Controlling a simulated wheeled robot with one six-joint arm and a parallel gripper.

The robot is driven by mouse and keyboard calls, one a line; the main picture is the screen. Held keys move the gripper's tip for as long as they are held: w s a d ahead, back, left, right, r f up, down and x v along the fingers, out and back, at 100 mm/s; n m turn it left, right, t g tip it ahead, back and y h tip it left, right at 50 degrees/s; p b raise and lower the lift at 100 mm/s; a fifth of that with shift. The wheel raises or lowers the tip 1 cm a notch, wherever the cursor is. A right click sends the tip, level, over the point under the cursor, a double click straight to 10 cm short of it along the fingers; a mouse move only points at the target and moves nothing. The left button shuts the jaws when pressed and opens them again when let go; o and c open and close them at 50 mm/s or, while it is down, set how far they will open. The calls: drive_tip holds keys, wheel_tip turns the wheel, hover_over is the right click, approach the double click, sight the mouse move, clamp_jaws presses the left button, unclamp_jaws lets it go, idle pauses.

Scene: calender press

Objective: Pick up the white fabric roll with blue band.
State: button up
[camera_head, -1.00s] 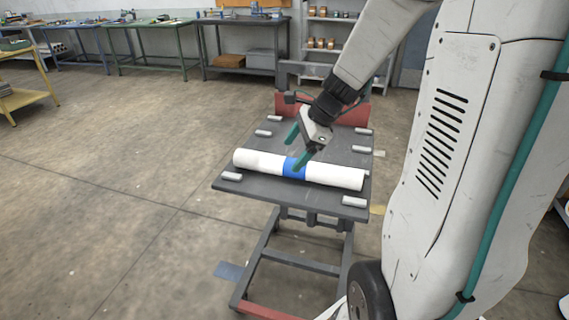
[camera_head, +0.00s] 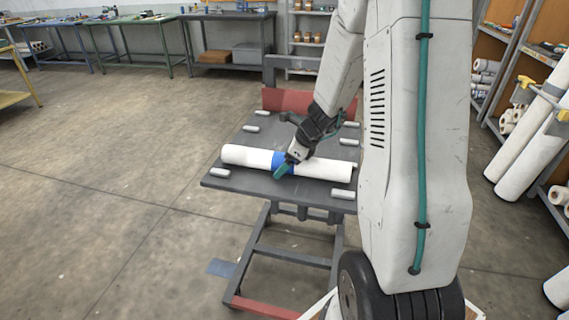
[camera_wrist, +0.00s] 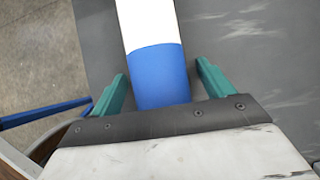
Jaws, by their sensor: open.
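The white fabric roll (camera_head: 247,156) lies across the grey top of a cart (camera_head: 222,182), with a blue band (camera_head: 279,160) around its middle. My gripper (camera_head: 283,168) is at the band, pointing down. In the wrist view the roll (camera_wrist: 150,25) runs down toward the gripper palm, and its blue band (camera_wrist: 160,76) lies between the two green fingers of my gripper (camera_wrist: 162,90). The fingers are open, one on each side of the band, with a visible gap on both sides. The roll's part under the palm is hidden.
Several small light blocks, such as one at the cart's left edge (camera_head: 219,173), stand along the cart top. A red plate (camera_head: 285,99) rises at its far end. White rolls (camera_head: 528,140) lean against shelving at the right. Floor left of the cart is clear.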

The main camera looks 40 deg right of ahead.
drive_tip(key=c, duration=1.3)
drive_tip(key=shift+r, duration=0.1)
drive_tip(key=shift+c, duration=0.2)
